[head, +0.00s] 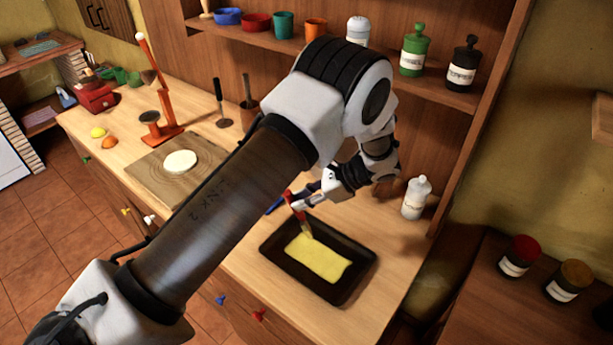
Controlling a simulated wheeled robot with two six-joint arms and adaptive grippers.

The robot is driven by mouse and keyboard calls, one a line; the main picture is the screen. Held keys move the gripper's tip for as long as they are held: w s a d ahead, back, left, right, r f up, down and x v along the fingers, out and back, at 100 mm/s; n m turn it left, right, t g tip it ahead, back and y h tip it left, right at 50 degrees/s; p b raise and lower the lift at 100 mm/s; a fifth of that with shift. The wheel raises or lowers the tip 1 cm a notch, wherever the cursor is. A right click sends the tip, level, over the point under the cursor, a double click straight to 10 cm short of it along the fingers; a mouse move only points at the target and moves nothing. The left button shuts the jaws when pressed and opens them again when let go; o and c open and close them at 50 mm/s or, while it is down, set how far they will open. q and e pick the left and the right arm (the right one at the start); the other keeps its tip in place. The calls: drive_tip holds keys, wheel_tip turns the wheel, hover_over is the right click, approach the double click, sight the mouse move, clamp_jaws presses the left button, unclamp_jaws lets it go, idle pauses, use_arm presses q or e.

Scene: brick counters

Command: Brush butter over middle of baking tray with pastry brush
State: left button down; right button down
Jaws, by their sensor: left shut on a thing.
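A dark baking tray (351,290) lies on the wooden counter, right of the middle of the head view. A yellow rectangle of butter (318,258) covers the middle of its floor. My left gripper (297,198) is above the tray's back edge, shut on a pastry brush (300,213) with a red handle. The brush is tilted, with its pale bristles down at the back left part of the yellow area; I cannot tell whether they touch it. My left arm crosses the view and hides part of the counter. My right gripper is not in view.
A white bottle (416,198) stands on the counter right of the tray. A board (150,178) with a pale round of dough (181,161) and an orange-red press or scale (160,90) are at the left. A shelf with bowls, cups and jars runs above the counter.

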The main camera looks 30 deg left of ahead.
use_arm(q)
wheel_tip(320, 180, up, 2)
drive_tip(key=shift+a+p, duration=0.1)
drive_tip(key=shift+p, duration=0.5)
wheel_tip(320, 180, up, 3)
drive_tip(key=shift+r+p, duration=0.2)
drive_tip(key=shift+p, duration=1.05)
